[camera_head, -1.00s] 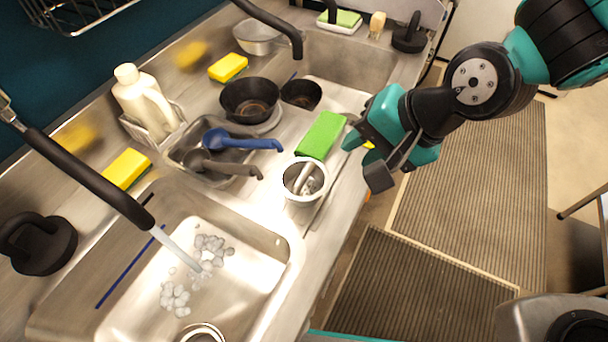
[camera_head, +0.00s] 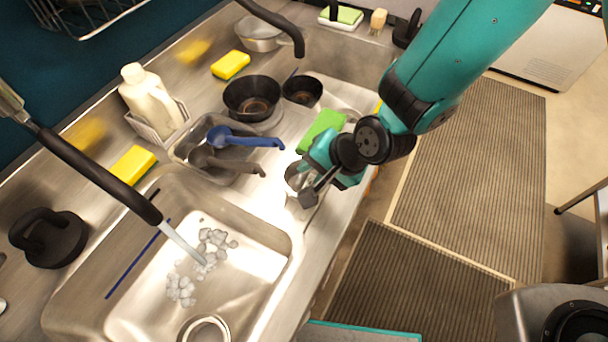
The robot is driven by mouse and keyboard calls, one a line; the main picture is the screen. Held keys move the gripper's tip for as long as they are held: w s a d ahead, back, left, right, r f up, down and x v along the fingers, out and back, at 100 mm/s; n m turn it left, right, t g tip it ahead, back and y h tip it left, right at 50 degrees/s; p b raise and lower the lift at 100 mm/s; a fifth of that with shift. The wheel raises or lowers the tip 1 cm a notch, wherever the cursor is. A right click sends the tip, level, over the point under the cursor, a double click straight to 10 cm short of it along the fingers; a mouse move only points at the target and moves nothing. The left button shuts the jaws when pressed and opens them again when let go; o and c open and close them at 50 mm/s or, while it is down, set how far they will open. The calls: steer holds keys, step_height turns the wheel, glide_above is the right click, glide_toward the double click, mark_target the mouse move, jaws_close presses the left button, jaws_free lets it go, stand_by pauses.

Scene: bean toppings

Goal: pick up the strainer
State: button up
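A round pale metal cup (camera_head: 292,177) stands on the counter between the sinks, partly hidden by my gripper (camera_head: 317,180). In the earlier view something with a pale handle lies inside it; I cannot tell if that is the strainer. My gripper is over the cup's right side, pointing down. Its fingertips are partly hidden, and I cannot tell whether it touches or grips anything. A blue-handled scoop (camera_head: 245,140) and a brown-handled scoop (camera_head: 225,162) lie in a metal tray (camera_head: 183,152) to the left; either might be the strainer.
A green sponge (camera_head: 322,128) lies just behind my gripper. Black bowls (camera_head: 252,97) stand further back. The near sink (camera_head: 262,262) holds pale lumps (camera_head: 213,240) under a tap (camera_head: 100,175). A white jug (camera_head: 148,98) and yellow sponges (camera_head: 132,165) line the back.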

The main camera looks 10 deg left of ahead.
steer(key=shift+w+p+x, duration=0.2)
steer(key=shift+p+x, duration=0.55)
steer(key=shift+x, duration=1.4)
jaws_close()
steer(key=shift+r, duration=0.1)
